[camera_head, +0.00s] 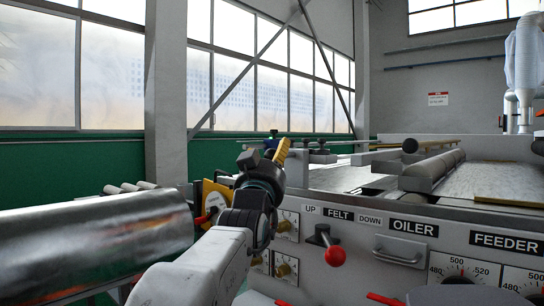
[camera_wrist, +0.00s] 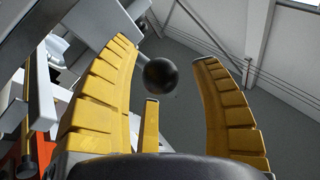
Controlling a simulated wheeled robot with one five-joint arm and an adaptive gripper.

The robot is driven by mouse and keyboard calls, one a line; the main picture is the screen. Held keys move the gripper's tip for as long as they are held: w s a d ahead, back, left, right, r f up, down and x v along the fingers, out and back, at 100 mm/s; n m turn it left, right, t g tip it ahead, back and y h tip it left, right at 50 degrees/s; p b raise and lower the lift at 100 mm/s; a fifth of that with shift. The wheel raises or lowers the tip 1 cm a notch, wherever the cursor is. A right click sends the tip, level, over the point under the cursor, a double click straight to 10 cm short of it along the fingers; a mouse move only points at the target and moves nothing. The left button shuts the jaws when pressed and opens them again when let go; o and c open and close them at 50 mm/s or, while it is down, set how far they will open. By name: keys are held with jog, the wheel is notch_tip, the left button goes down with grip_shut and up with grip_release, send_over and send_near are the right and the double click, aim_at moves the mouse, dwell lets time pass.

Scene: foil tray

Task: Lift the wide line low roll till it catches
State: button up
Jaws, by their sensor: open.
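My gripper (camera_head: 281,150) shows in the head view as a yellow finger at the end of my arm, above the front panel of the machine. In the wrist view its yellow fingers (camera_wrist: 165,85) are spread open with nothing between them in contact. A round black knob (camera_wrist: 161,75) appears in the gap between the fingertips, apart from them. A thick grey roller (camera_head: 435,170) lies across the machine top at the right. A brass-coloured bar with a dark round end (camera_head: 410,146) lies behind it. I cannot tell which one is the low roll.
A large shiny metal cylinder (camera_head: 90,243) fills the lower left. The front panel carries a red ball lever (camera_head: 335,256) under the UP, FELT and DOWN labels, a grey handle (camera_head: 399,251) under OILER, and dials. Small blue-topped fittings (camera_head: 271,142) stand close behind my gripper.

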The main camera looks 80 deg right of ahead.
jog(key=shift+d+r, duration=0.15)
jog(key=shift+d, duration=0.2)
jog(key=shift+o, duration=0.2)
jog(key=c, duration=1.2)
jog(key=shift+r, duration=0.15)
grip_shut()
